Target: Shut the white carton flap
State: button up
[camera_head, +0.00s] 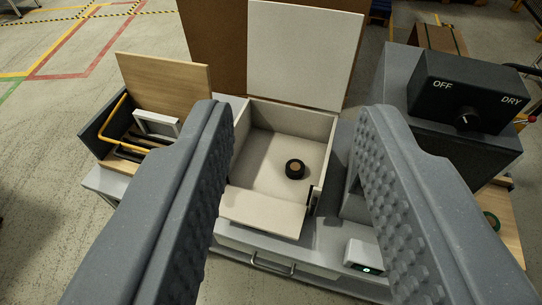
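The white carton (240,171) stands on a grey bench between my gripper's fingers in the picture. Its large white flap (303,55) stands upright at the back, and the carton is open at the top. A smaller pale panel (262,212) lies at the carton's front; I cannot tell how it is joined. A dark round roll (295,169) with a tan centre lies on the carton floor. My gripper (288,118) is open and empty, its two grey studded fingers wide apart in the foreground. The fingers hide parts of the bench on both sides.
A wooden-lidded box (165,85) with a yellow bar stands at left. A dark OFF/DRY switch box (468,92) sits on a grey cabinet at right. A small white device (363,254) is at the front right. A brown board (212,50) stands behind the carton.

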aim_at(263, 213)
jog(key=i, duration=1)
